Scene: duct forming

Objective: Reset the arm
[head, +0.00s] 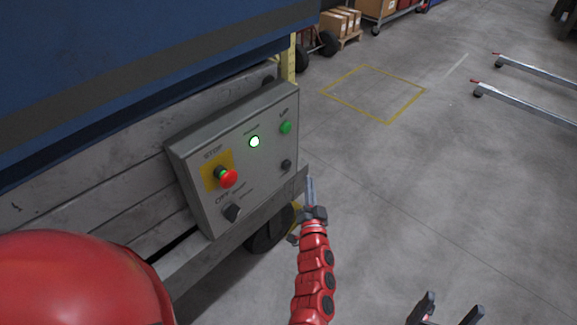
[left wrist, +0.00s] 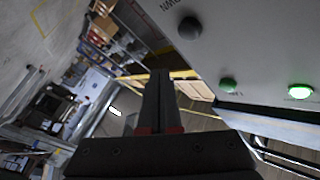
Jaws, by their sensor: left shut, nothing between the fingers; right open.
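The grey control box (head: 240,160) is mounted on the side of the machine. It carries a red stop button (head: 228,178) on a yellow plate, a white-green lit lamp (head: 254,141), a green button (head: 286,127), a dark button (head: 286,165) and a black knob (head: 232,213). My left gripper (head: 311,181) is shut and empty, just right of the box's lower right corner, apart from the buttons. In the left wrist view its closed fingers (left wrist: 160,78) point up, with the box face (left wrist: 250,40) at upper right. My right gripper (head: 450,305) is open and empty at the bottom edge.
The blue and grey machine body (head: 130,60) fills the upper left. Open concrete floor (head: 400,180) lies to the right, with a yellow marked square (head: 375,92). Metal floor rails (head: 530,108) lie at far right. Boxes on a pallet (head: 343,22) stand at the back.

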